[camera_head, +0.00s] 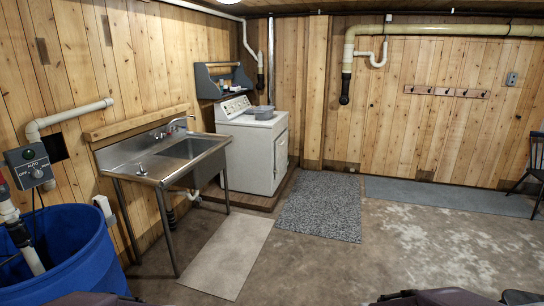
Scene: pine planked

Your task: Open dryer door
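The dryer (245,157) is a white boxy appliance on a low wooden platform against the left wall, beyond the sink. Its control panel with knobs is along the back of the top. Its front faces right and shows at a steep angle. The dryer door (281,154) is on that front and looks flush with it, so it appears shut. A grey tub sits on the dryer's top. Dark parts of my arms show at the bottom edge, far from the dryer. Neither gripper can be made out.
A metal sink table (150,172) stands in front of the dryer along the left wall. A blue barrel (85,255) is at the lower left. A pale mat (228,257) and a grey rug (321,206) lie flat. A dark chair (536,165) is at right. The central floor is clear.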

